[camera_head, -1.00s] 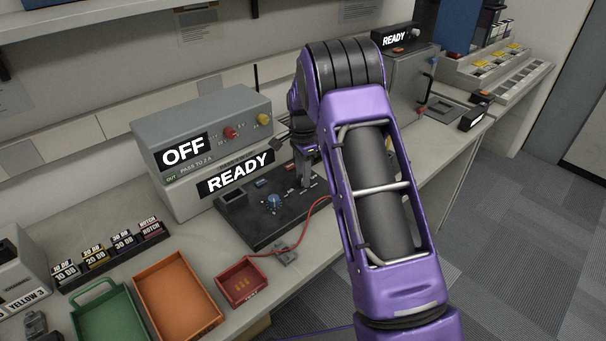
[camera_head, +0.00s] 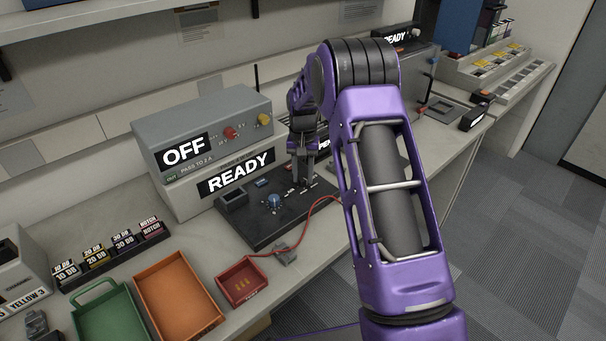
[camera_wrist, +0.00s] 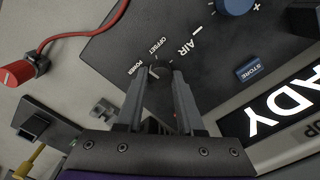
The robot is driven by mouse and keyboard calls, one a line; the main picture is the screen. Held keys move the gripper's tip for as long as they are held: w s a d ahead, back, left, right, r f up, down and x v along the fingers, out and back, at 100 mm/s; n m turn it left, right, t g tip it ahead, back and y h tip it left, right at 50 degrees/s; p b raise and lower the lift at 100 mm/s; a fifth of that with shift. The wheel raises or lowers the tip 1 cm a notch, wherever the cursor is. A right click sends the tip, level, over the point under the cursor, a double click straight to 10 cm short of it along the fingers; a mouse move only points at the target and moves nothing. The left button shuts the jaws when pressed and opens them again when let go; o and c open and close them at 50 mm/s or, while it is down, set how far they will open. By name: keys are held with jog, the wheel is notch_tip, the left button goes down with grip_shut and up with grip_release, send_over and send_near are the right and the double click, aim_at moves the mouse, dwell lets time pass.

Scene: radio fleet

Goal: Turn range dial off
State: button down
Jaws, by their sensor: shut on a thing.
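My gripper (camera_head: 302,182) reaches down onto the right part of a black panel (camera_head: 285,218). In the wrist view my gripper (camera_wrist: 159,76) is shut on a small dark dial (camera_wrist: 160,66), with one finger on each side. Labels reading POWER, OFFSET and AIR lie around the dial. The dial's pointer and any RANGE label cannot be made out; the fingers cover part of it. A larger blue knob (camera_head: 274,200) sits on the panel to the left, and it also shows at the top of the wrist view (camera_wrist: 236,5).
A white unit (camera_head: 182,203) showing READY stands behind the panel, with a grey unit (camera_head: 220,112) showing OFF on it. A red cable (camera_head: 312,213) runs in front. Red (camera_head: 262,293), orange (camera_head: 143,287) and green (camera_head: 80,312) trays lie at front left.

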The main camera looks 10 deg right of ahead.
aim_at(302, 178)
jog(key=n, duration=0.4)
jog(key=shift+r+n, duration=0.1)
jog(key=shift+n, duration=0.2)
jog(key=n, duration=0.3)
jog(key=shift+n, duration=0.4)
jog(key=n+p, duration=0.1)
jog(key=n, duration=0.3)
jog(key=shift+n, duration=2)
jog(key=c, duration=0.5)
grip_release()
notch_tip(302, 178, up, 17)
jog(key=shift+a+r+p, duration=0.1)
jog(key=shift+r+p, duration=0.05)
jog(key=shift+p, duration=0.65)
